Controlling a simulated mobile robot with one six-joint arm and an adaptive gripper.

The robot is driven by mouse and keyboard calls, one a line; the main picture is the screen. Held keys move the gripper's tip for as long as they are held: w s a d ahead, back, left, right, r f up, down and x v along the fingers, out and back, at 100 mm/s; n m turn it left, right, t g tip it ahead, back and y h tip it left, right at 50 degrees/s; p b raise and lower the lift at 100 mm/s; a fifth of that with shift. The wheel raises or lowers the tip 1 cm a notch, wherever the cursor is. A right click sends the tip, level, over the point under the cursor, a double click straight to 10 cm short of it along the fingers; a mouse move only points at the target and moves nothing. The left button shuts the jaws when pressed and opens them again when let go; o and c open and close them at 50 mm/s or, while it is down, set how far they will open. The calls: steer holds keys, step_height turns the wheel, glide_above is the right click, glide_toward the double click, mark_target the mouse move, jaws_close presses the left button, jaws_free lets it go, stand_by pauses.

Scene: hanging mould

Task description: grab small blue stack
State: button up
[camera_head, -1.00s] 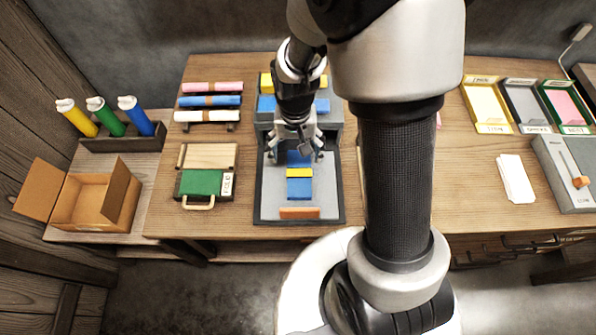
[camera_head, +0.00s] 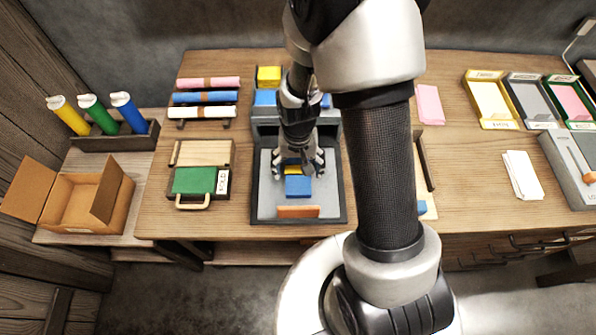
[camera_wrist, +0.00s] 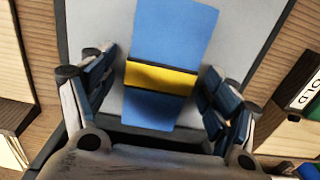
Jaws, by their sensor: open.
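On the grey tray (camera_head: 265,195) lie a larger blue piece (camera_head: 298,187), a yellow band (camera_head: 292,169) and a smaller blue piece, in a row. The smaller blue piece is mostly hidden behind my gripper in the head view. In the wrist view the larger blue piece (camera_wrist: 175,32) is at the top, the yellow band (camera_wrist: 160,77) in the middle and the smaller blue piece (camera_wrist: 152,108) below. My gripper (camera_head: 299,165) is open over the row. In the wrist view its fingers (camera_wrist: 155,82) stand on both sides of the yellow and smaller blue pieces, apparently apart from them.
An orange bar (camera_head: 298,211) lies at the tray's front edge. A grey raised unit (camera_head: 268,122) with yellow and blue blocks stands behind. A green case (camera_head: 195,181) is to the left. Another small blue thing (camera_head: 421,207) lies right, partly behind my arm.

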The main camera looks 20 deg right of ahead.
steer(key=shift+c, duration=0.4)
steer(key=c, duration=1.1)
steer(key=shift+r, duration=0.1)
